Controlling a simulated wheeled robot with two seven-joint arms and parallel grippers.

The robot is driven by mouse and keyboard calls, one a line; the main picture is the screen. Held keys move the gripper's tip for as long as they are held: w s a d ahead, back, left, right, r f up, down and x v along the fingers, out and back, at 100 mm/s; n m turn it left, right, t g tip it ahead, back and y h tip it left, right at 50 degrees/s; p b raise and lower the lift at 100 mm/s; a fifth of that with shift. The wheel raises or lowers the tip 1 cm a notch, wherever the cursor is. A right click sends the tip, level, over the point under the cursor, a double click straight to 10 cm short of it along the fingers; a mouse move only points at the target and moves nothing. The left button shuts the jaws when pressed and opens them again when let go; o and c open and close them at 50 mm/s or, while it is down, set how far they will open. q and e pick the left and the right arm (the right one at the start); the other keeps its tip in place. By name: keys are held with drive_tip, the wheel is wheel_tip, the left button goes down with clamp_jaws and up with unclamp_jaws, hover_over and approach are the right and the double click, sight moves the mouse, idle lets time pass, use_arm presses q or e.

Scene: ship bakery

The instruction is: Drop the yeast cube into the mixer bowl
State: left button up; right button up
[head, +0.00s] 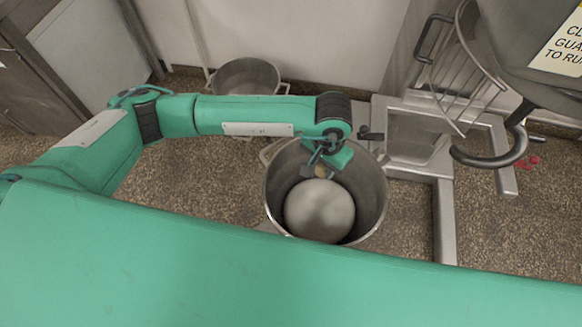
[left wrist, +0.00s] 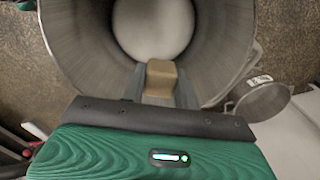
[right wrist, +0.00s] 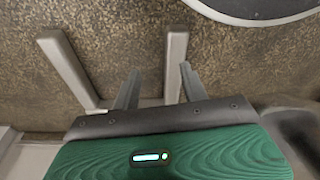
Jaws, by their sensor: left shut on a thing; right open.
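The mixer bowl (head: 377,200) is a deep grey metal bowl on the floor, with a pale round bottom inside. It also fills the top of the left wrist view (left wrist: 85,40). My left gripper (head: 316,172) is over the bowl's opening, near its far side. It is shut on the yeast cube (head: 321,171), a small tan block, which shows between the two fingers in the left wrist view (left wrist: 160,78). My right gripper (right wrist: 155,85) is open and empty over the speckled floor in the right wrist view, and is not seen in the head view.
A second metal bowl (head: 246,77) stands by the back wall. The mixer's wire guard (head: 462,80), dark hook (head: 490,158) and metal base legs (head: 445,215) are right of the mixer bowl. Small red bits (head: 530,162) lie on the floor at the right.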

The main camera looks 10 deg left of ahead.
use_arm(q)
wheel_tip(320, 180, down, 6)
drive_tip(key=b, duration=0.1)
use_arm(e)
drive_tip(key=shift+w+a+r, duration=0.1)
drive_tip(key=shift+w+r, duration=0.1)
drive_tip(key=shift+r, duration=0.75)
drive_tip(key=shift+w+a+r, duration=0.1)
drive_tip(key=shift+w+r, duration=0.1)
drive_tip(key=shift+r, duration=0.75)
use_arm(q)
drive_tip(key=o, duration=1.1)
drive_tip(key=shift+c, duration=0.2)
use_arm(e)
drive_tip(key=shift+d, duration=0.1)
use_arm(q)
drive_tip(key=shift+r, duration=0.1)
wheel_tip(320, 180, up, 14)
drive_tip(key=shift+f+b, duration=0.2)
drive_tip(key=shift+b, duration=0.15)
use_arm(e)
drive_tip(key=shift+r, duration=0.5)
